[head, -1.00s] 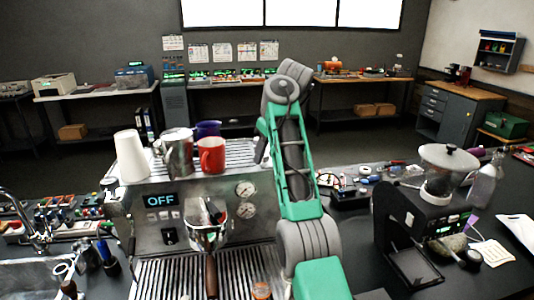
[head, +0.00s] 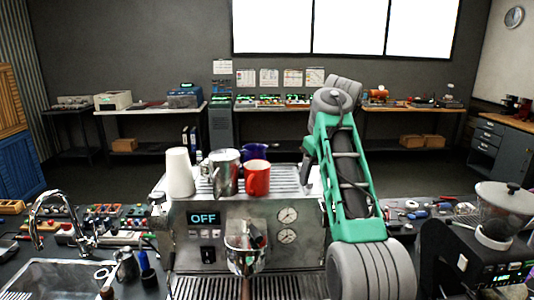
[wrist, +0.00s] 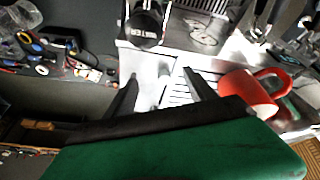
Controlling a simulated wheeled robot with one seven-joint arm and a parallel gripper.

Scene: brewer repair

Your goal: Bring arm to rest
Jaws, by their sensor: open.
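My arm (head: 345,170) rises on the right of the espresso machine (head: 265,238) and bends over at the top. My gripper is mostly hidden behind the arm in the head view. In the wrist view my gripper (wrist: 162,88) has two dark fingers standing apart over the machine's slatted top, with nothing seen held between them. A red mug (wrist: 243,97) is just right of the fingers; in the head view the red mug (head: 256,178) stands upright on the machine top. The machine's display reads OFF.
A grinder (head: 497,222) stands at right, a sink (head: 60,280) at left. Benches line the back wall beyond open floor.

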